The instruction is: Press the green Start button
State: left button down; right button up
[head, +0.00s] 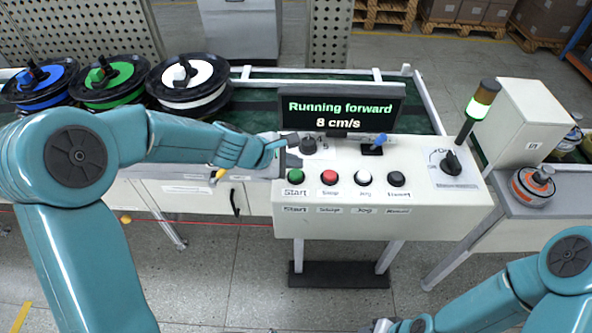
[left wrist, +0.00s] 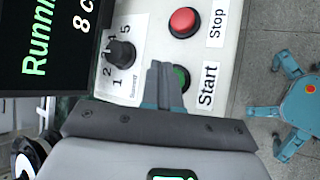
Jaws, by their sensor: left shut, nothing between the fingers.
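The green Start button (head: 295,176) is the leftmost of a row of buttons on the white control panel (head: 420,217). My left gripper (head: 284,143) is shut and empty, its fingertips behind and slightly left of the button in the head view. In the left wrist view the closed fingertips (left wrist: 160,66) lie beside the green button (left wrist: 182,78) and hide part of it. Whether they touch it, I cannot tell. The "Start" label (left wrist: 207,83) shows beside it. My right gripper (head: 382,326) is only partly in view at the bottom edge.
A red Stop button (head: 329,177), a white button (head: 363,178) and a black button (head: 397,179) share the row. Behind them are a numbered knob (head: 308,146) and a blue-tipped lever (head: 376,144). The display (head: 341,107) reads "Running forward 8 cm/s". The stack light (head: 477,108) glows green.

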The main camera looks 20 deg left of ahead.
aim_at(293, 175)
pick_arm(q)
jog(key=shift+r+p, duration=1.95)
jog(key=shift+r, duration=0.4)
jog(key=shift+f, duration=0.1)
